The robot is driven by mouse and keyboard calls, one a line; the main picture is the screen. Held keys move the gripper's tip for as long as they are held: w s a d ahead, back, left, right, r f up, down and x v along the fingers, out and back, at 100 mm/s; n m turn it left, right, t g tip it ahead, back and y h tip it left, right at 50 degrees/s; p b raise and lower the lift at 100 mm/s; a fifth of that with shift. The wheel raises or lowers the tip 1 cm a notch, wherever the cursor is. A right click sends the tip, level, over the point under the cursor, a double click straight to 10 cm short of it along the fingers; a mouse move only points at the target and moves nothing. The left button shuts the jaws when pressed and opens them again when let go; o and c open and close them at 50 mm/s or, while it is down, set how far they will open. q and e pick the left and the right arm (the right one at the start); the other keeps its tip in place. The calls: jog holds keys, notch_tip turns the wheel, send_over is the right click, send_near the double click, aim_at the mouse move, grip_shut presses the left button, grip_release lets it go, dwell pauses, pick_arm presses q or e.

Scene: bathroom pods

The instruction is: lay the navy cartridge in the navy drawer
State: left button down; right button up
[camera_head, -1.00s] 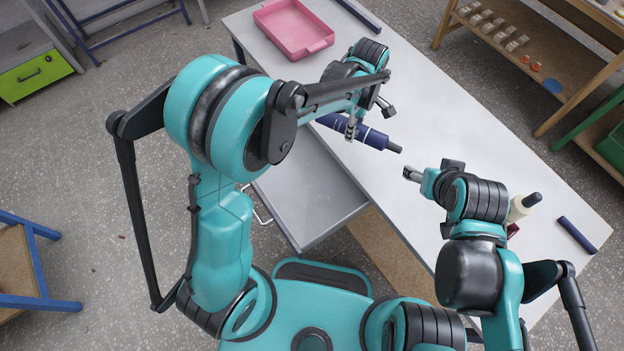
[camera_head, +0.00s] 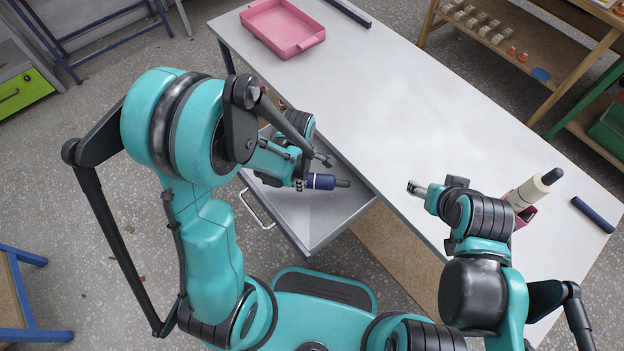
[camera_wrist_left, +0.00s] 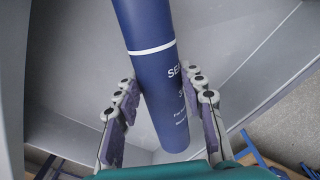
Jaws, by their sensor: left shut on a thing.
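The navy cartridge (camera_head: 322,182) is a blue cylinder with a dark nozzle, held by my left gripper (camera_head: 301,179) over the open drawer (camera_head: 345,207). In the left wrist view the navy cartridge (camera_wrist_left: 152,75) lies between the two finger pads of my left gripper (camera_wrist_left: 162,105), with a white band and white lettering on it. The drawer's grey interior (camera_wrist_left: 235,35) shows behind it. I cannot tell whether the cartridge touches the drawer floor. My right gripper (camera_head: 417,188) is empty above the table; its finger gap is not clear.
The white table (camera_head: 440,110) is mostly clear. A pink tray (camera_head: 283,28) sits at its far end. A cream cartridge (camera_head: 530,190) stands in a dark red holder (camera_head: 524,217) by my right arm. Navy bars (camera_head: 592,214) lie near the table's ends. A wooden shelf (camera_head: 510,60) stands beyond.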

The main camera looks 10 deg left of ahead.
aim_at(312, 176)
pick_arm(q)
notch_tip(312, 176, down, 2)
jog(key=shift+f+b, duration=0.25)
jog(key=shift+b, duration=0.05)
jog(key=shift+w+d, duration=0.25)
jog(key=shift+w, duration=0.05)
jog(key=w+d+b, duration=0.1)
jog(key=w+d+f, duration=0.1)
jog(key=shift+w+b, duration=0.3)
jog(key=shift+b, duration=0.05)
jog(key=shift+f, duration=0.3)
jog(key=c, duration=0.9)
grip_release()
jog(key=shift+r, duration=0.2)
